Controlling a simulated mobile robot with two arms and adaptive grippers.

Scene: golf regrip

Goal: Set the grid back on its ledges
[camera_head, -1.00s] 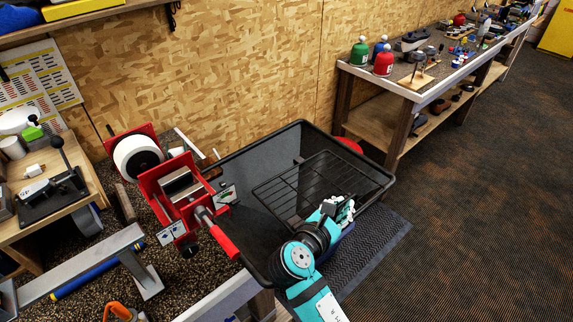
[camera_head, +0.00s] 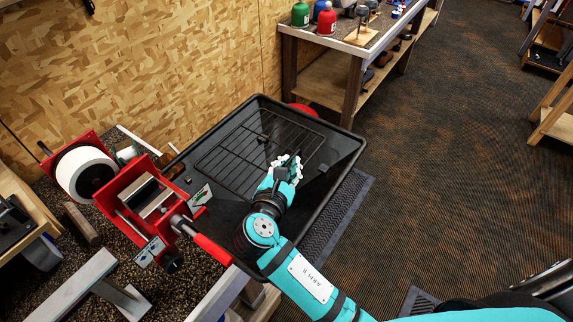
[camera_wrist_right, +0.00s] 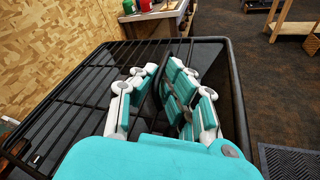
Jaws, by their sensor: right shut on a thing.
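The black wire grid (camera_head: 258,150) lies level across the upper part of the black tub (camera_head: 345,150), inside its rim. From these views I cannot tell whether its edges rest on the ledges. My right gripper (camera_head: 287,168) is at the grid's near right edge, its white and teal fingers shut on it. In the right wrist view the fingers (camera_wrist_right: 153,92) close around the grid's edge, and the grid's bars (camera_wrist_right: 85,85) run away to the left. The fingers hide the gripped part. My left gripper is not in view.
A red roller machine with a red handle (camera_head: 212,249) stands at the tub's left, close to its rim. The wood-chip wall (camera_head: 130,60) is behind. A workbench with bottles (camera_head: 327,22) stands behind right. Open floor (camera_head: 440,150) lies to the right.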

